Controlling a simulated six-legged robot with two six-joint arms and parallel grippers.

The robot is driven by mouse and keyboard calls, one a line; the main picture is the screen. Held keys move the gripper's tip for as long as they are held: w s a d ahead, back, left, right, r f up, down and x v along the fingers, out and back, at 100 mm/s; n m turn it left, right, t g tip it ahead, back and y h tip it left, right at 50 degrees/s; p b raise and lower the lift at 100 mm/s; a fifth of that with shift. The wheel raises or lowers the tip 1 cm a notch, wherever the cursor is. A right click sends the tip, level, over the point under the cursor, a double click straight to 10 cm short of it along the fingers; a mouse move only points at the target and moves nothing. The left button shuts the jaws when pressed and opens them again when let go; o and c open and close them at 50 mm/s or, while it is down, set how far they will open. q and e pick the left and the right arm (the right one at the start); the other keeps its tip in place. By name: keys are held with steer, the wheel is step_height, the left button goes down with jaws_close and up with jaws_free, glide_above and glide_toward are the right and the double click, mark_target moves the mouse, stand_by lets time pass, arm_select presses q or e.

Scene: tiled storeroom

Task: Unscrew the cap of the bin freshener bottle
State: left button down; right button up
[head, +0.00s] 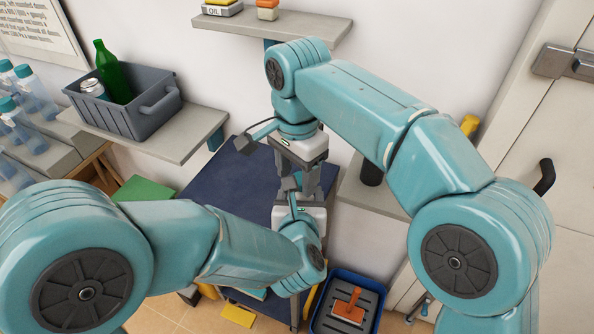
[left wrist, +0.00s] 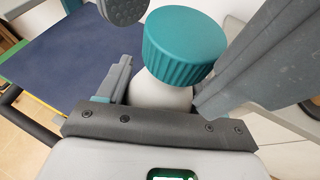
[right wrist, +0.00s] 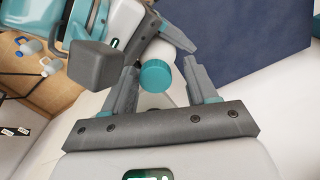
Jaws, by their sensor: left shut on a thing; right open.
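The bin freshener bottle has a white body (left wrist: 160,92) and a ribbed teal cap (left wrist: 184,42). My left gripper (left wrist: 165,82) is shut on the bottle body, with the cap standing clear above its fingers. In the right wrist view the bottle's cap (right wrist: 155,76) faces the camera, and the white body (right wrist: 159,50) lies behind it. My right gripper (right wrist: 160,66) is open, its fingers on either side of the cap with gaps to it. In the head view my right gripper (head: 298,178) points down over the left one, and the bottle is mostly hidden there.
A dark blue tabletop (head: 228,176) lies below and behind the grippers. A grey crate (head: 136,112) with a green bottle (head: 112,72) stands on the left shelf. A blue tray (head: 322,318) holding an orange-handled tool (head: 348,305) is low at the front.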

jaws_close()
steer(key=n, duration=0.9)
steer(key=shift+s+n, duration=0.1)
steer(key=shift+n, duration=0.3)
steer(key=n, duration=0.7)
steer(key=shift+s, duration=0.1)
jaws_free()
steer(key=shift+o, duration=0.2)
steer(key=shift+d, duration=0.1)
